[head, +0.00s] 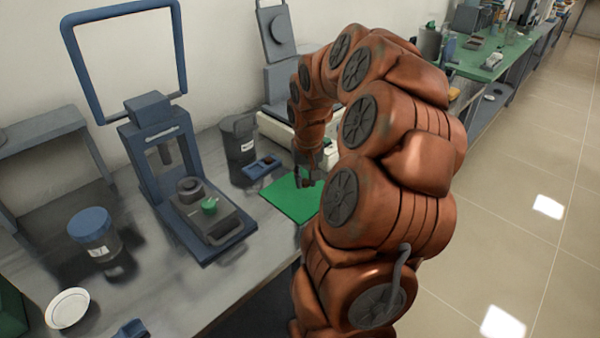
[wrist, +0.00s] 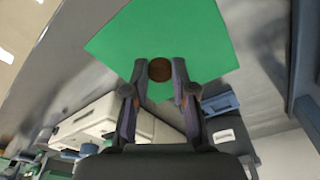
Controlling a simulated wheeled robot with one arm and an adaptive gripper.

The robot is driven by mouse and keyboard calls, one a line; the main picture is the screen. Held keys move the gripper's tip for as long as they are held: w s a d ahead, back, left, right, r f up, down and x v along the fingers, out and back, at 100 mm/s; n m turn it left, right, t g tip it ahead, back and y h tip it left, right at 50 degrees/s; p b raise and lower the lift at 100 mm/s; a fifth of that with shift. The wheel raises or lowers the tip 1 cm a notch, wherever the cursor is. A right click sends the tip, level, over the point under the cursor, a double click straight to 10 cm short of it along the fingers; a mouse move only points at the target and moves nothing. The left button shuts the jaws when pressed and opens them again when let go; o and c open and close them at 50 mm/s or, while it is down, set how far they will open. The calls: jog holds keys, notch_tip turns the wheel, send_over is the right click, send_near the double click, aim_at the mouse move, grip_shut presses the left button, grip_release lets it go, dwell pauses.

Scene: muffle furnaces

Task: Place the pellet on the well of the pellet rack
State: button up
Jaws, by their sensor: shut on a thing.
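The pellet is a small brown disc (wrist: 160,69), seen in the wrist view between the fingertips of my gripper (wrist: 160,72). My gripper is shut on it, over the green mat (wrist: 190,30). In the head view my gripper (head: 305,181) is low over the green mat (head: 290,203), partly hidden by my arm; the pellet cannot be made out there. A small blue rack (head: 262,167), likely the pellet rack, lies just left of the mat, with a dark spot on top. It also shows in the wrist view (wrist: 220,103), to the right of the fingers. Its wells are too small to tell.
A dark canister (head: 239,140) stands behind the blue rack. A blue-framed press (head: 172,150) stands left on the bench, with a blue-lidded jar (head: 95,236) and white dish (head: 67,308) farther left. A pale instrument (head: 277,130) stands behind the mat.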

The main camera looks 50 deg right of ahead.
jog(key=shift+w+d+f+p, duration=0.1)
jog(key=shift+w+d+p, duration=0.1)
jog(key=shift+w+d, duration=0.55)
jog(key=shift+w+d+f+p, duration=0.15)
jog(key=shift+w+d, duration=0.3)
jog(key=shift+w, duration=0.65)
jog(key=shift+w+d+f+p, duration=0.1)
jog(key=shift+w+d+p, duration=0.15)
jog(key=shift+w+d, duration=0.5)
jog(key=shift+w+a+f+p, duration=0.15)
jog(key=shift+f+p, duration=0.3)
jog(key=shift+f, duration=1.35)
jog(key=shift+f, duration=0.15)
jog(key=o, duration=0.7)
notch_tip(320, 180, up, 12)
jog(key=s+b, duration=0.1)
jog(key=shift+a+b, duration=0.3)
jog(key=shift+a, duration=0.1)
